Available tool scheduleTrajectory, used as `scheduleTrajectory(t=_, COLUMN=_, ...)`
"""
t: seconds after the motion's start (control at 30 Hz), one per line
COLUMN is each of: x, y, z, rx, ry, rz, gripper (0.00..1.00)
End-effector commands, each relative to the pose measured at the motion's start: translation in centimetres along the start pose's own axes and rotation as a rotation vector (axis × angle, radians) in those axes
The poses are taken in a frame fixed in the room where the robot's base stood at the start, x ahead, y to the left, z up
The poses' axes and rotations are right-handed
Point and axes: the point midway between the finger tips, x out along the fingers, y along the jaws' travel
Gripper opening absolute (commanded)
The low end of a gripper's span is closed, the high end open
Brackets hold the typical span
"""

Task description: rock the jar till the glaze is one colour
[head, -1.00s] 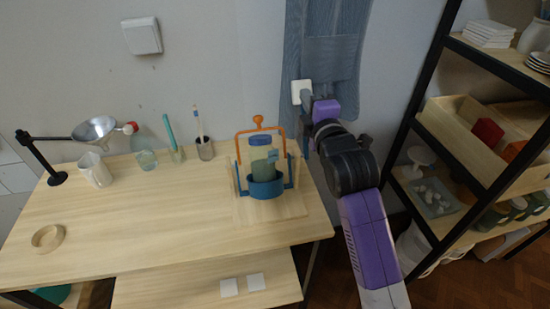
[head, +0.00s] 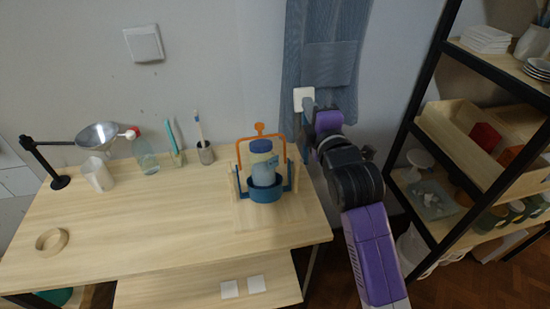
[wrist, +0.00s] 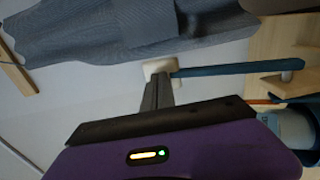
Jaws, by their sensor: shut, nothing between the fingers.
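The jar (head: 264,174) has a dark blue lid and pale blue-grey contents. It stands roughly upright in a blue cup-like holder (head: 266,194) under an orange frame (head: 259,128) on a wooden base. The picture is too small to tell whether its colour is fully even. My gripper (head: 306,107) is shut and empty, right of the cradle and apart from the jar. Its fingertips are at or close to a white square piece (head: 303,93); I cannot tell if they touch. The wrist view shows the fingers (wrist: 158,88), the white piece (wrist: 160,67) and a blue bar (wrist: 235,69).
A funnel on a stand (head: 98,136), a white cup (head: 97,174), a bottle (head: 145,153) and tool holders line the table's back left. A wooden ring (head: 52,241) lies at front left. The middle table is clear. A blue-grey cloth (head: 330,60) hangs behind my gripper; shelves stand right.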

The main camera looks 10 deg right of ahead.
Motion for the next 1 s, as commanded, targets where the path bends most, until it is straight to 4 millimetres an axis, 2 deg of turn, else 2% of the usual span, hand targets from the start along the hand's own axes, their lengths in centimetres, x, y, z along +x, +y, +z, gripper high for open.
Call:
scheduleTrajectory(t=0.5, x=-5.4, y=0.6, z=0.0, rx=0.0, ry=0.0, rz=0.0, gripper=0.0)
scheduleTrajectory(t=0.83, x=-5.7, y=0.5, z=0.0, rx=-0.001, ry=0.0, rz=0.001, gripper=0.0)
scheduleTrajectory(t=1.0, x=-4.6, y=0.5, z=0.0, rx=-0.002, ry=0.0, rz=0.002, gripper=0.0)
